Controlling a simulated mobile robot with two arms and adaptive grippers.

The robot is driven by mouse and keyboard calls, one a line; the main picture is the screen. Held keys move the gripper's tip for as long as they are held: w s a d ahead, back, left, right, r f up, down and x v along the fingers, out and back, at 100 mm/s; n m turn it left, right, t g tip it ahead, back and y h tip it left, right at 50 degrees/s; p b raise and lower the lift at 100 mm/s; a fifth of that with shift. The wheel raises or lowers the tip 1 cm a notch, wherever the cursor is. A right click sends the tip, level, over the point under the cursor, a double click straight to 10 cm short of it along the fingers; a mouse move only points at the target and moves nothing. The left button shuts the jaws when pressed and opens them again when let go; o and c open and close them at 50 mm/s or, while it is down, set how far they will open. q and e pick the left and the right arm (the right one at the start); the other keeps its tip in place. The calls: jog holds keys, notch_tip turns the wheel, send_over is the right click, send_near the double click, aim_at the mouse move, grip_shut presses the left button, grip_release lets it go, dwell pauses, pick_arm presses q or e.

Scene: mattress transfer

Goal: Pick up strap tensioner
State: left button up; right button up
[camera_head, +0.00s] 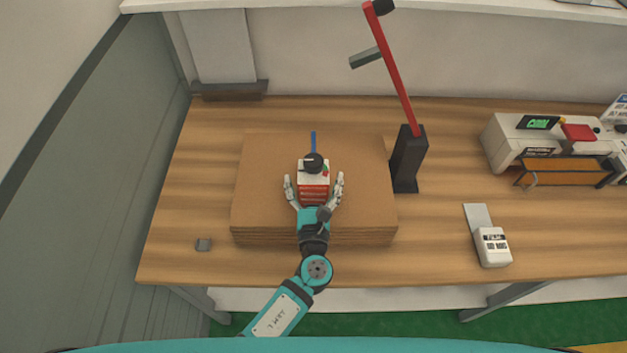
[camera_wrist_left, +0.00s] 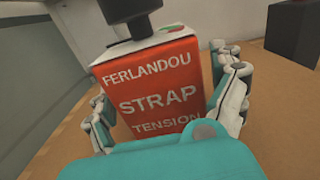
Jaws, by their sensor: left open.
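The strap tensioner (camera_head: 313,191) is a red and white box with a black knob on top and a blue strip behind it. It stands on a stack of brown cardboard sheets (camera_head: 265,185) on the wooden table. In the left wrist view its red face (camera_wrist_left: 155,90) reads "FERLANDOU STRAP TENSION". My left gripper (camera_head: 314,188) is open, with one finger on each side of the box. Whether the fingers touch it I cannot tell. The lower part of the red face is hidden by my gripper's palm. My right gripper is not in view.
A red post on a black base (camera_head: 408,165) stands right of the cardboard. A white device (camera_head: 492,247) lies at the front right, and a machine with a green display (camera_head: 540,145) stands at the far right.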

aim_at(313, 173)
pick_arm(q)
jog(key=shift+c, duration=0.2)
jog(key=shift+s, duration=0.1)
jog(key=c, duration=1.6)
jog(key=shift+r, duration=0.15)
jog(key=shift+c, duration=0.2)
jog(key=shift+r, duration=0.85)
jog(key=shift+c, duration=0.2)
jog(key=shift+r, duration=0.9)
jog(key=s+r+b, duration=0.1)
jog(key=s+b, duration=0.3)
jog(key=s, duration=1.2)
jog(key=shift+r+b, duration=0.25)
jog(key=shift+b, duration=0.05)
jog(key=shift+w, duration=0.2)
